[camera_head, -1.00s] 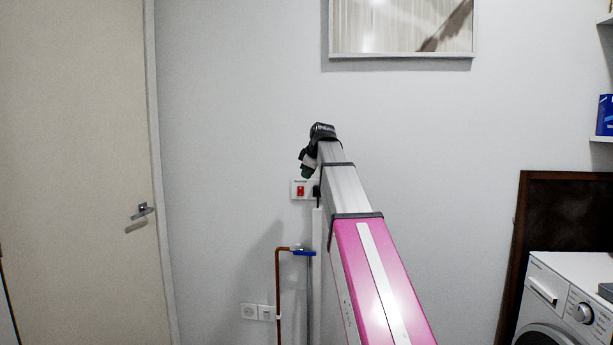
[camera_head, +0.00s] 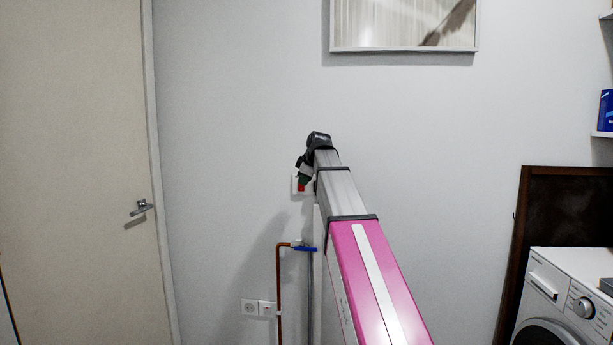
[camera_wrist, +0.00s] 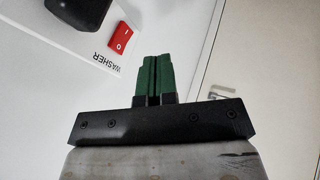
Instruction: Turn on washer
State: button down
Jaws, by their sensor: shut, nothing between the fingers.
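A red rocker switch (camera_wrist: 120,38) with I and O marks shows in the wrist view on a white plate labelled WASHER (camera_wrist: 127,67). In the head view the switch plate (camera_head: 295,187) is on the wall and is mostly hidden behind my gripper. My gripper (camera_wrist: 153,75) has green fingers, shut together with nothing between them. In the wrist view the fingers are just right of and below the switch. Whether they touch the plate cannot be told. In the head view my gripper (camera_head: 303,178) is in front of the switch. The washer (camera_head: 570,290) stands at the lower right.
A black object (camera_wrist: 75,8) sits beside the switch in the wrist view. A copper pipe with a blue valve handle (camera_head: 305,249) runs below the plate. A door (camera_head: 75,170) is at the left.

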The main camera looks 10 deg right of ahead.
aim_at(302, 187)
jog(key=w+f, duration=0.1)
jog(key=w, duration=0.1)
jog(key=w+f, duration=0.3)
jog(key=w, duration=0.1)
jog(key=shift+f, duration=0.25)
jog(key=shift+w+d+f, duration=0.1)
jog(key=shift+w, duration=0.2)
jog(key=shift+w+d+f, duration=0.1)
jog(key=shift+w, duration=0.15)
